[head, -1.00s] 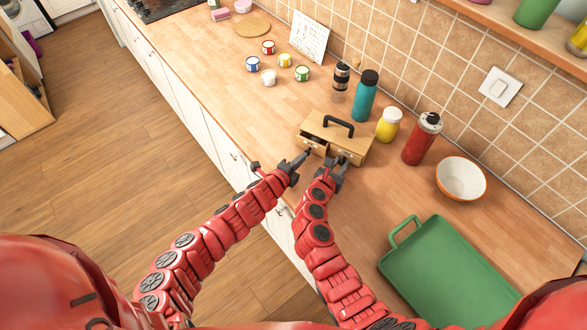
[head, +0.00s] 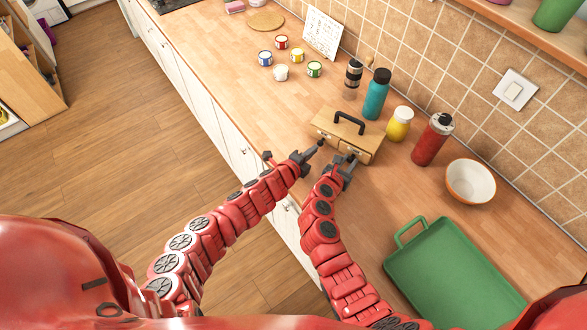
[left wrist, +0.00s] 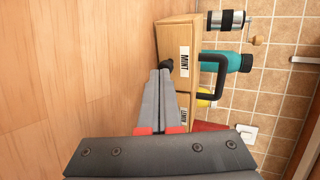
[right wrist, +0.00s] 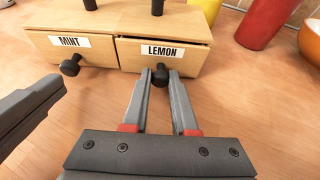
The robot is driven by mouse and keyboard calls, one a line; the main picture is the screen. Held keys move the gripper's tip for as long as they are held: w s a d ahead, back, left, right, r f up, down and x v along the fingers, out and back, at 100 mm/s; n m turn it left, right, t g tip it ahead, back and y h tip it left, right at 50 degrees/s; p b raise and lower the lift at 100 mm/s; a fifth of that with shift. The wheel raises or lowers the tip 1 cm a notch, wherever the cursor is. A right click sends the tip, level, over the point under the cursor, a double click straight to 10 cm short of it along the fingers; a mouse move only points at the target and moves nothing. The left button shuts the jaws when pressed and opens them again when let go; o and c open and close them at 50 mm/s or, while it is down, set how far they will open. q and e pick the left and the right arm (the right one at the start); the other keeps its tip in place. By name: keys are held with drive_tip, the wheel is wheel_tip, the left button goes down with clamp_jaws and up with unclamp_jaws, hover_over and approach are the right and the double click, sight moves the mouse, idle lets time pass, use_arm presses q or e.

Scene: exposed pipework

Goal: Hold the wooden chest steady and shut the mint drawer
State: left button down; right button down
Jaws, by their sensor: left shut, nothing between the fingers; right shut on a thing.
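The wooden chest (head: 328,121) stands on the counter, with a black handle on top. In the right wrist view the mint drawer (right wrist: 50,52) is on the left and looks flush with the chest front. Its black knob (right wrist: 70,66) is clear of the jaws. The lemon drawer (right wrist: 185,62) is on the right, with a thin dark gap along its top edge. My right gripper (right wrist: 160,76) is shut on the lemon drawer's knob. My left gripper (left wrist: 160,72) is shut and empty, its tips close to the mint drawer's knob; touching or apart, I cannot tell.
A green tray (head: 455,275) and a white and orange bowl (head: 470,182) are at the right. A red bottle (head: 432,140), yellow jar (head: 399,124) and teal bottle (head: 376,95) stand behind the chest. Several small paint pots are farther left. The counter in front is narrow.

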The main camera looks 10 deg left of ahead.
use_arm(q)
drive_tip(key=v, duration=1.2)
drive_tip(key=shift+s+a+f, duration=0.25)
drive_tip(key=shift+s, duration=0.25)
use_arm(e)
drive_tip(key=c, duration=0.6)
unclamp_jaws()
drive_tip(key=shift+s, duration=0.1)
